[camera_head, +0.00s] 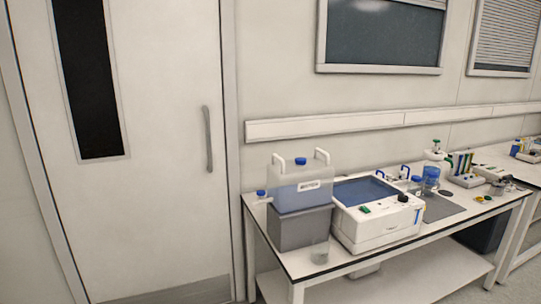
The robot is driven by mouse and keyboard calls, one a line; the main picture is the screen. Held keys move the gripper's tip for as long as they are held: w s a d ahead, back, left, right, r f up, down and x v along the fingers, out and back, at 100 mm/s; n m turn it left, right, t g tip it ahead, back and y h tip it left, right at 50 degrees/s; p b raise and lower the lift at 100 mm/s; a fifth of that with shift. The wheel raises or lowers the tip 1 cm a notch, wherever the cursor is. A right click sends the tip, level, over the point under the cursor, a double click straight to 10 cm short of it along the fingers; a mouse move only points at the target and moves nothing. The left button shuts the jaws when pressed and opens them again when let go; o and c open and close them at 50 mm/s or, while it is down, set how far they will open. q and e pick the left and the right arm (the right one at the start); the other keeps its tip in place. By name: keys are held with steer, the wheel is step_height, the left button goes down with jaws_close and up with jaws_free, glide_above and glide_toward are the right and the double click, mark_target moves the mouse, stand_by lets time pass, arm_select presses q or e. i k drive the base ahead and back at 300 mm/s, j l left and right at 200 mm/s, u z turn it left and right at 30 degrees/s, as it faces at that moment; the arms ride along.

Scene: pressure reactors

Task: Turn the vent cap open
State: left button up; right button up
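A translucent container (290,192) with blue liquid, a white label and two white handles stands on a grey block at the left end of the bench. A blue cap (300,161) sits on its top between the handles; this looks like the vent cap. It is too small to tell how far it is turned. A second, smaller blue cap (261,193) is on a piece sticking out at the container's left side. Neither of my grippers is in view.
The white bench (292,268) runs to the right. A white water bath (378,234) stands close to the right. Bottles and small tools lie farther right. A closed door (165,200) is left.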

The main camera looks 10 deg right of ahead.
mark_target(299, 161)
steer(key=i+l+u, duration=0.1)
steer(key=l+u, duration=0.3)
steer(key=l, duration=0.25)
steer(key=l+u, duration=0.35)
steer(key=l, duration=0.25)
